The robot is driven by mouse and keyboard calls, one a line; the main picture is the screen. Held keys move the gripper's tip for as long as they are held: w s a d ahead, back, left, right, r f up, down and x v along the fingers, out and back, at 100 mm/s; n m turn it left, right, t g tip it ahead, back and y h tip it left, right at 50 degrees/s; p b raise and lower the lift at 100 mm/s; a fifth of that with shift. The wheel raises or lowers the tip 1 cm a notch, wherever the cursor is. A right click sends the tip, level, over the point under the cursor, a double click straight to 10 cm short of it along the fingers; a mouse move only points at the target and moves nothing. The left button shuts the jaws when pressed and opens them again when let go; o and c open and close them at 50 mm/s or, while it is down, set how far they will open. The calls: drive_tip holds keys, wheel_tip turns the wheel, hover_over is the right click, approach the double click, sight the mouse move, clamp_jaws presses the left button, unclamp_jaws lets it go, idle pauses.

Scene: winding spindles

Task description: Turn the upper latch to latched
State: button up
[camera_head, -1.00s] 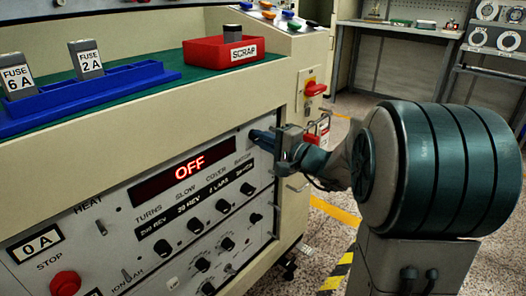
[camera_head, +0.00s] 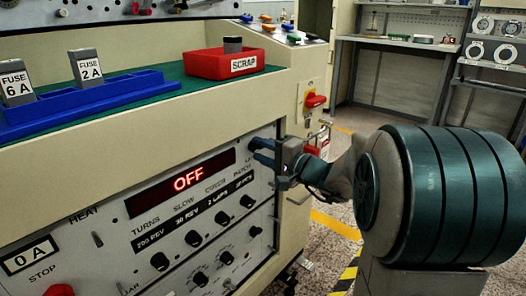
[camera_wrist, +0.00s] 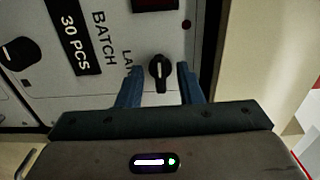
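The latch knob (camera_wrist: 159,72), small, black and with a white mark, sits on the pale panel beside a partly hidden label starting "LA". In the wrist view its grip bar points roughly along the fingers. My gripper (camera_wrist: 160,77) is open, with one blue finger on each side of the knob and a visible gap on both sides. In the head view my gripper (camera_head: 256,151) is at the panel's upper right corner, and it hides the knob there. Whether the fingertips reach past the knob's face I cannot tell.
The panel has a red "OFF" display (camera_head: 188,180) and several other black knobs, including the batch knob (camera_wrist: 18,53). A red switch (camera_head: 315,101) is on the cabinet side. A red scrap bin (camera_head: 205,66) and blue fuse rack (camera_head: 90,104) stand above.

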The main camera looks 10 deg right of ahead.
drive_tip(key=p+v, duration=0.3)
drive_tip(key=v, duration=1)
drive_tip(key=shift+s+d, duration=0.25)
drive_tip(key=shift+s, duration=0.1)
drive_tip(key=shift+p, duration=0.3)
drive_tip(key=s+a+r+n+g+h+p, duration=0.1)
drive_tip(key=s+a+r+n+g+p, duration=0.5)
drive_tip(key=s+a+r+g+p, duration=1)
drive_tip(key=d+r+n+t+h+p, duration=0.2)
drive_tip(key=d+r+h+p, duration=0.2)
drive_tip(key=p, duration=0.7)
drive_tip(key=d+r+n+t+h+p, duration=0.2)
drive_tip(key=d+r+h+p, duration=0.2)
drive_tip(key=r+p, duration=0.4)
drive_tip(key=shift+r+h+p, duration=0.3)
drive_tip(key=shift+h+p, duration=0.5)
drive_tip(key=shift+p, duration=1.2)
drive_tip(key=shift+w, duration=0.1)
